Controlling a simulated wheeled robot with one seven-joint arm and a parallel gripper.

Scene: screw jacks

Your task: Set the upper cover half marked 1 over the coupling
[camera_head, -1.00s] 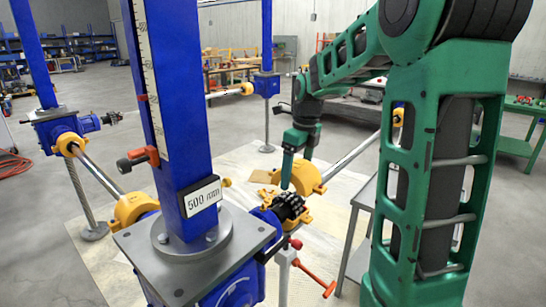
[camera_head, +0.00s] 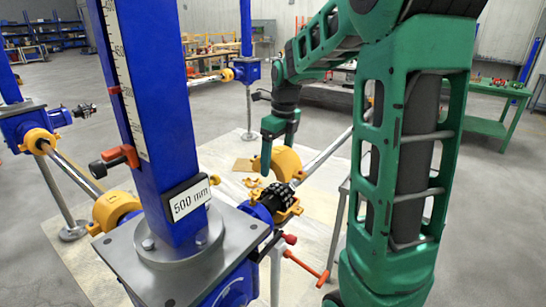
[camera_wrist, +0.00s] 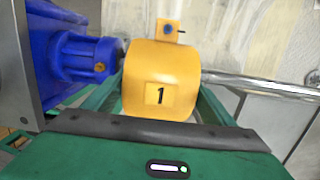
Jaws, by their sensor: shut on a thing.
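The yellow upper cover half marked 1 (camera_wrist: 160,68) is between my gripper's green fingers, its black 1 facing the wrist camera. It also shows in the head view (camera_head: 287,161). My gripper (camera_head: 268,152) is shut on it and holds it up, behind and slightly right of the coupling in the picture. The black, ridged coupling (camera_head: 274,194) lies uncovered on the shaft line, with a yellow lower half (camera_head: 291,207) around its lower side. In the wrist view the cover hides the coupling.
A blue jack column (camera_head: 155,120) with a 500 mm sign stands left of the coupling. A blue shaft housing (camera_wrist: 85,57) is close left of the cover. A steel shaft (camera_head: 325,153) runs back right. A red-handled stand (camera_head: 300,262) is below the coupling.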

